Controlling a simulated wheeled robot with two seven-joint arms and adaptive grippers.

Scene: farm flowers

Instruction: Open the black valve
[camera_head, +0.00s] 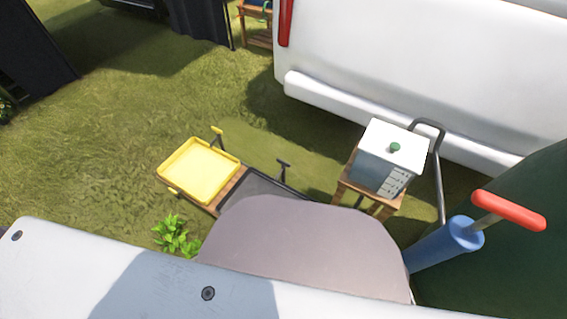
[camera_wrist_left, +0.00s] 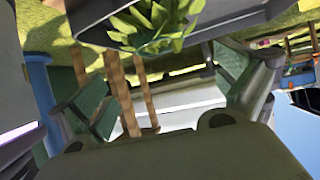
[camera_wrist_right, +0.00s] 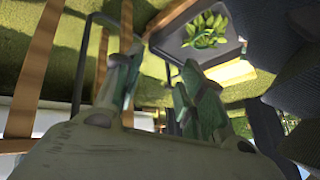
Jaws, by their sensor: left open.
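The black valve (camera_head: 284,166) shows in the head view as a small dark handle on a short upright stem, at the far edge of a black tray (camera_head: 250,187). A yellow valve (camera_head: 217,132) stands to its left beside a yellow tray (camera_head: 200,168). My own body hides the near part of the black tray. My left gripper (camera_wrist_left: 172,88) shows only in its wrist view, with fingers wide apart and nothing between them. My right gripper (camera_wrist_right: 158,80) shows in its wrist view, with fingers apart and empty. I cannot make out the black valve in either wrist view.
A white box with a green knob (camera_head: 396,147) stands on a wooden stand right of the trays. A blue pump with a red handle (camera_head: 508,210) is at the right. A green plant (camera_head: 176,236) is at the lower left. Open grass lies left of the trays.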

